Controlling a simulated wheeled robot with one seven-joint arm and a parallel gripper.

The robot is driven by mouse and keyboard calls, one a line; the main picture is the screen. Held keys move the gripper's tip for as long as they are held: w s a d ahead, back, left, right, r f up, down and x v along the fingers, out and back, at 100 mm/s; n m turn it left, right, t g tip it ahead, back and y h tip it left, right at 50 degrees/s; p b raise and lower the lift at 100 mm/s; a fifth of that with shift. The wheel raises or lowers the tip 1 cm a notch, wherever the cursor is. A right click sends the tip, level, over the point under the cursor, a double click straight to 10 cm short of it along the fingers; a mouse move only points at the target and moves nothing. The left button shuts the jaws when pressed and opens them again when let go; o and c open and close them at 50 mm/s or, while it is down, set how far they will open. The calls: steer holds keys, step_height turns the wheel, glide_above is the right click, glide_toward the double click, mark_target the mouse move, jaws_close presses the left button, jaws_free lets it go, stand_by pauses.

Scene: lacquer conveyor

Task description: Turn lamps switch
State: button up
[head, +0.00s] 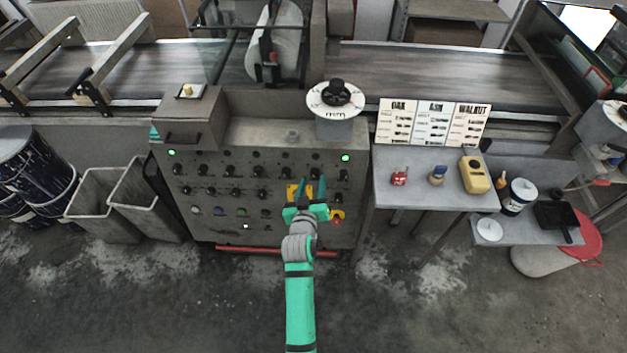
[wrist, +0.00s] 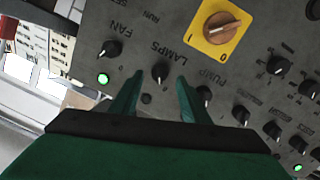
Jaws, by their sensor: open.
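The lamps switch (wrist: 163,83) is a small black knob with a pale pointer under the label LAMPS on the grey control panel (head: 265,140). In the wrist view it lies between the two fingertips of my gripper (wrist: 160,78). My gripper is open, with a green finger on either side of the knob; contact cannot be told. In the head view my gripper (head: 311,185) is at the right part of the panel, and I cannot pick out the lamps knob there.
The fan knob (wrist: 110,49) and pump knob (wrist: 205,95) flank the lamps switch. A yellow-plated rotary switch (wrist: 220,27) is close by. A red-and-yellow control (head: 337,215) is low right on the panel. A side table (head: 420,190) stands right of the panel.

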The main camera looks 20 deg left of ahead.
steer(key=v, duration=0.8)
steer(key=shift+s, duration=0.3)
steer(key=shift+d+r, duration=0.1)
steer(key=shift+d, duration=0.05)
steer(key=s+d+m, duration=0.1)
steer(key=s+d, duration=0.4)
steer(key=s, duration=0.4)
steer(key=s+d+f+m+h, duration=0.15)
steer(key=s+d, duration=0.25)
steer(key=s, duration=0.5)
steer(key=s+d+m, duration=0.2)
steer(key=s+d, duration=0.3)
steer(key=s, duration=0.3)
steer(key=s+d+r, duration=0.1)
steer(key=s+r, duration=0.2)
steer(key=s, duration=0.1)
steer(key=s+d+r+m+h, duration=0.1)
steer(key=s+d+r, duration=0.1)
steer(key=s+r, duration=0.1)
steer(key=shift+s+d+t, duration=0.3)
steer(key=shift+s, duration=0.55)
steer(key=shift+m, duration=0.25)
steer(key=shift+w, duration=0.1)
steer(key=shift+c, duration=0.3)
